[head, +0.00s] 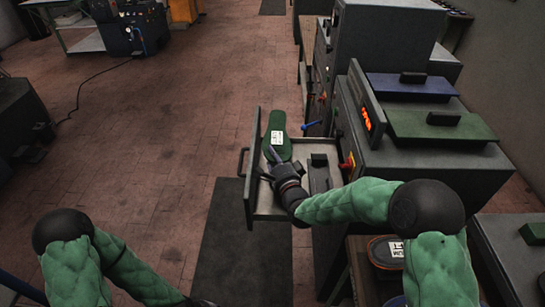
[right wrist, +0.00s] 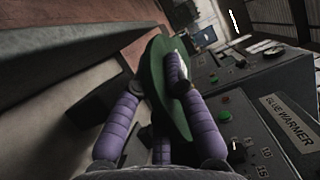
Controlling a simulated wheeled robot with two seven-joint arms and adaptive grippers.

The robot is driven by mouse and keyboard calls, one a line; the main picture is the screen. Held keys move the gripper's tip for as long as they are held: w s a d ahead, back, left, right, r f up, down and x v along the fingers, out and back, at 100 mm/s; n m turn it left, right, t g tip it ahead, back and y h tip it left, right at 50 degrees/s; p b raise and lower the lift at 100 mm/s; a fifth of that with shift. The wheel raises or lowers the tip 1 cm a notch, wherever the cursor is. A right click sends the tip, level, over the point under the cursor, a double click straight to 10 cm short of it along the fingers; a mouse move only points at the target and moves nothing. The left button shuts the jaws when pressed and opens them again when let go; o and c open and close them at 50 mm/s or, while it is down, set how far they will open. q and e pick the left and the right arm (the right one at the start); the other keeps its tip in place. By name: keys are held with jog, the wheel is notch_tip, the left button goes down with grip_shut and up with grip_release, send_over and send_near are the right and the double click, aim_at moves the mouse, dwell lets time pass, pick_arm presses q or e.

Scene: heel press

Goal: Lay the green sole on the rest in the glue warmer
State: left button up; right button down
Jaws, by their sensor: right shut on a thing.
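The green sole (head: 277,135), with a white label, is held at its near end by my right gripper (head: 272,160) over the pulled-out drawer (head: 262,204). In the right wrist view the green sole (right wrist: 164,85) stands edge-on between the purple fingers of my right gripper (right wrist: 165,95). The glue warmer (right wrist: 288,120) shows its lettered panel at the right of that view. A dark block (head: 319,172), possibly the rest, is in the drawer right of my gripper; my arm hides part of the drawer.
The grey machine (head: 405,155) with a lit orange display stands right of the drawer, with blue (head: 411,86) and green (head: 440,125) lids on top.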

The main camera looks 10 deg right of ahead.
notch_tip(320, 180, down, 10)
jog(key=b, duration=0.7)
jog(key=shift+f+b, duration=0.25)
jog(key=shift+b, duration=0.15)
jog(key=shift+f+b, duration=0.7)
jog(key=shift+b, duration=0.1)
dwell(1.1)
jog(key=c, duration=1.2)
grip_release()
jog(key=shift+s, duration=0.15)
jog(key=s+d, duration=0.1)
jog(key=s, duration=1)
jog(key=shift+s+d, duration=0.15)
jog(key=shift+s, duration=0.2)
jog(key=shift+f, duration=0.1)
